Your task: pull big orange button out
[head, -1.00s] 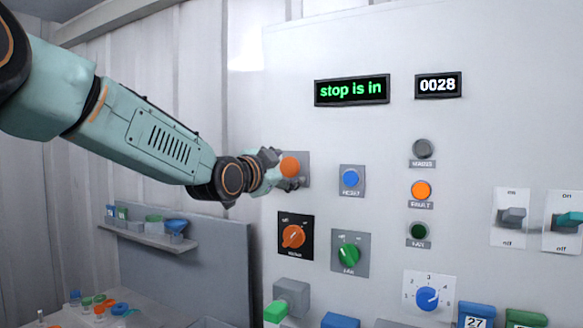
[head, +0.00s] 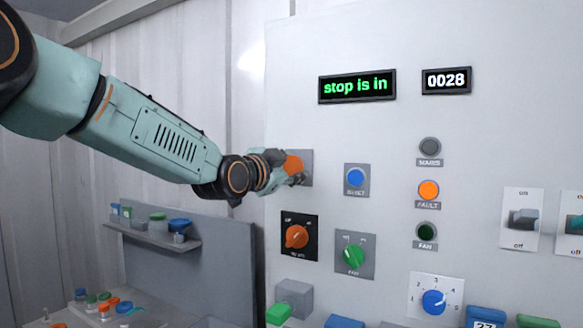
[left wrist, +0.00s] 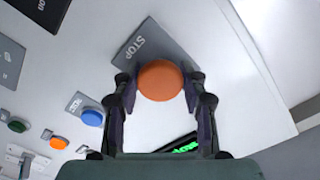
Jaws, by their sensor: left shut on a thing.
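The big orange button (head: 293,166) sits on a grey plate on the upright white panel, left of the blue button. In the left wrist view the button (left wrist: 160,80) shows as a round orange cap, with the word STOP on its grey plate (left wrist: 148,42). My left gripper (head: 286,168) is at the button, and its two fingers (left wrist: 160,92) are shut on opposite sides of the cap. The green display (head: 357,86) reads "stop is in". My right gripper is not in view.
A blue button (head: 356,178) is right of the orange one. An orange rotary knob (head: 297,236) and a green knob (head: 354,256) are below. A shelf (head: 160,238) with small vessels is at lower left. The panel above the button is clear.

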